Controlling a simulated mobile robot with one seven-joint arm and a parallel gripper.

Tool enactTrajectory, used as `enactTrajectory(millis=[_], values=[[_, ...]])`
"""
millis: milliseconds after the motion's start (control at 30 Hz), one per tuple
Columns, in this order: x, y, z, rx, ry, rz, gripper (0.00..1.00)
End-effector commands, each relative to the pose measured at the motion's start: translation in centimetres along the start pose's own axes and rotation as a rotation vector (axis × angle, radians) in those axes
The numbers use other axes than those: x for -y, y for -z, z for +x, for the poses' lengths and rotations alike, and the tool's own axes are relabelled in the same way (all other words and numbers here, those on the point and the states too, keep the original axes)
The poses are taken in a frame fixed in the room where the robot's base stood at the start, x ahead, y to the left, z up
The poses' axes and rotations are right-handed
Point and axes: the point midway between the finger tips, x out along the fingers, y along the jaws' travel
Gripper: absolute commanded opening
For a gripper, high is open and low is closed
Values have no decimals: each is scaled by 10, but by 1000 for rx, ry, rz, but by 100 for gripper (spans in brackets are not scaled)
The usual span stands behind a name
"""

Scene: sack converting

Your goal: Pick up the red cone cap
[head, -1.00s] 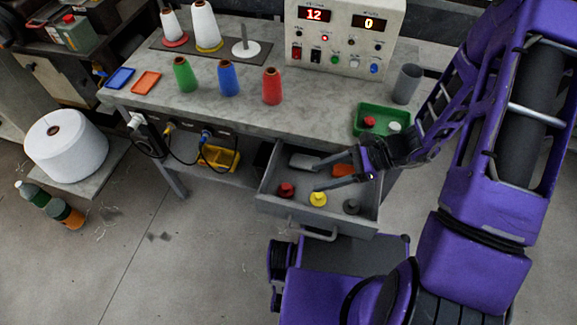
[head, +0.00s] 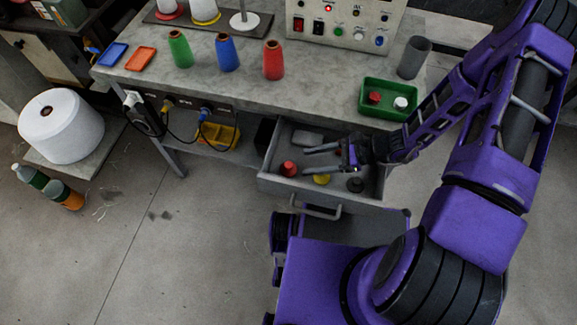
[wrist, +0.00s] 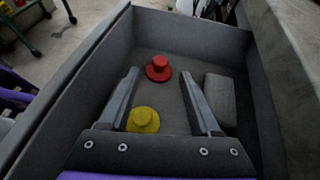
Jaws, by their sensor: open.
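The red cone cap (head: 288,168) stands in the open drawer (head: 310,192), near its left side. In the wrist view the red cap (wrist: 159,68) shows as a round knob on a wider flange, at the level of the fingertips. My gripper (head: 306,161) is open and empty over the drawer, with its fingers pointing left toward the red cap. The wrist view shows the gripper (wrist: 160,72) with its two fingers spread apart. A yellow cap (wrist: 144,119) lies nearer the palm, by the left finger. It is partly hidden by a finger in the head view (head: 322,180).
A dark cap (head: 355,185) and a grey block (wrist: 220,98) are also in the drawer. Drawer walls close in around the fingers. On the bench above, a green tray (head: 372,109) holds a red and a white cap, beside a grey cup (head: 414,57). Coloured cones stand further left.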

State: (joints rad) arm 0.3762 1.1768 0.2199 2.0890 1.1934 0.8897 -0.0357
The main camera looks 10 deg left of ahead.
Motion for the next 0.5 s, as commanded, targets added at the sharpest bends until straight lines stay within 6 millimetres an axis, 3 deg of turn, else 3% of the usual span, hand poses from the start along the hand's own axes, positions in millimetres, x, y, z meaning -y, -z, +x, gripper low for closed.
enactTrajectory(millis=[300,500], values=[[0,0,50,1,-2,1,64],[0,0,58,-1,-1,1,64]])
